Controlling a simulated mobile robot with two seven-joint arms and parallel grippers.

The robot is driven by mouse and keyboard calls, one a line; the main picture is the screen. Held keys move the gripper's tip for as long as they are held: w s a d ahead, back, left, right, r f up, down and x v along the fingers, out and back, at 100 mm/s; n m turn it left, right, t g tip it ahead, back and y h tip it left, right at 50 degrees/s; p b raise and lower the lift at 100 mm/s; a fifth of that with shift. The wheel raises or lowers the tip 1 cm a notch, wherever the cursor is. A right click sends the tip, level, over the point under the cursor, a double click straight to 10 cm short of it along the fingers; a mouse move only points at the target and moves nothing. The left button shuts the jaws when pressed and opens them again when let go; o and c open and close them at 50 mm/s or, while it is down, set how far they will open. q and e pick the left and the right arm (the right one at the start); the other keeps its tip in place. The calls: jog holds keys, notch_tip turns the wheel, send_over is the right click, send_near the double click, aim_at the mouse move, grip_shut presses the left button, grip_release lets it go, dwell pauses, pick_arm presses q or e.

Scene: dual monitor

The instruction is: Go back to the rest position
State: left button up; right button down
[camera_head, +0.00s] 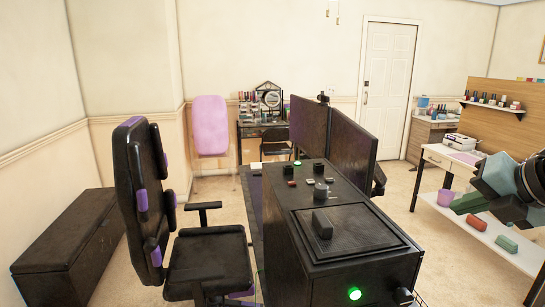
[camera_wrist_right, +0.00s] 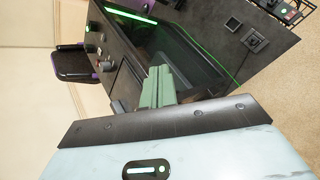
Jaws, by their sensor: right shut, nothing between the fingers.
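My right gripper (camera_head: 466,203) comes in from the right edge of the head view. Its green fingers are together and empty, pointing left, in front of the white shelf unit. In the right wrist view the green fingers (camera_wrist_right: 157,86) show shut, with the black desk (camera_wrist_right: 120,45) behind them. The gripper appears clear of the desk, which also stands at the centre of the head view (camera_head: 290,225). Two dark monitors (camera_head: 345,140) stand at the desk's right side. My left gripper does not show in either view.
A black and purple chair (camera_head: 135,190) stands left of the desk, and a dark chest (camera_head: 60,245) lies along the left wall. The white shelf unit (camera_head: 440,215) is close to my right gripper. Bare floor (camera_head: 405,195) lies between it and the desk.

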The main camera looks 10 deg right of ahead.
notch_tip(320, 180, down, 32)
jog(key=d+r+m+y, duration=0.1)
jog(key=m, duration=1.1)
jog(key=s+a+f+m, duration=0.3)
jog(key=s+f, duration=0.2)
jog(key=f, duration=0.2)
jog(key=s+a+f+m, duration=0.3)
jog(key=s+f, duration=0.1)
jog(key=f, duration=0.3)
jog(key=s+a+f+m+h, duration=0.1)
jog(key=s+a+f+m, duration=0.7)
jog(key=s+a, duration=0.4)
jog(key=shift+s+a+f, duration=0.3)
jog(key=shift+s+f, duration=0.1)
jog(key=shift+s, duration=0.35)
